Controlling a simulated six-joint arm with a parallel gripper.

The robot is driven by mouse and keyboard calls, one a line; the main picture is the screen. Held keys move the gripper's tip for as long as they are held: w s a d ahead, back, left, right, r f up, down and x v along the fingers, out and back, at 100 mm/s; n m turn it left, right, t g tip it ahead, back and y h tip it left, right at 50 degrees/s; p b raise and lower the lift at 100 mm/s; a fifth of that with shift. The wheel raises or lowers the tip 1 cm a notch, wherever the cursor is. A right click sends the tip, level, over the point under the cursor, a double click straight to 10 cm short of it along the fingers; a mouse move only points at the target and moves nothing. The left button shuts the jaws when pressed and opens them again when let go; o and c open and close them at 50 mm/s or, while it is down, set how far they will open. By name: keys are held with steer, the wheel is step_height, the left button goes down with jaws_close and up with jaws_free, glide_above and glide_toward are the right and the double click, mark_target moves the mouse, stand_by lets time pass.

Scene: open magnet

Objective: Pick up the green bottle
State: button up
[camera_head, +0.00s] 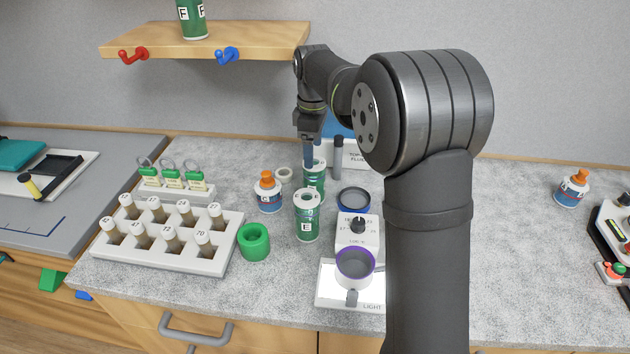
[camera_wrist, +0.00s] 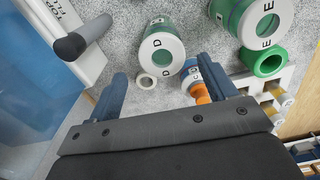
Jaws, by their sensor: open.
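Three green bottle-like canisters with white, lettered parts are in view. Canister E (camera_head: 307,222) stands upright on the grey counter, canister D (camera_head: 316,183) stands just behind it, and canister F (camera_head: 192,20) stands on the wooden shelf. My gripper (camera_head: 308,152) is above and close to D in the head view, partly covering it. In the wrist view my gripper (camera_wrist: 168,83) is open and empty, its two blue fingers spread. D (camera_wrist: 160,46) shows ahead between and beyond the fingertips, and E (camera_wrist: 262,20) is to the upper right. I cannot tell the exact height gap to D.
An orange-capped bottle (camera_head: 269,192) stands left of D. A green ring (camera_head: 254,242) and a white vial rack (camera_head: 170,245) lie further left. A lens device (camera_head: 356,235) is right of E. A white labelled box (camera_head: 350,158) is behind.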

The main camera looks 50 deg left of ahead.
mark_target(314, 176)
steer(key=f, duration=0.9)
steer(key=shift+d+f, duration=0.2)
steer(key=shift+f, duration=0.1)
steer(key=c, duration=1.3)
steer(key=shift+r, duration=0.15)
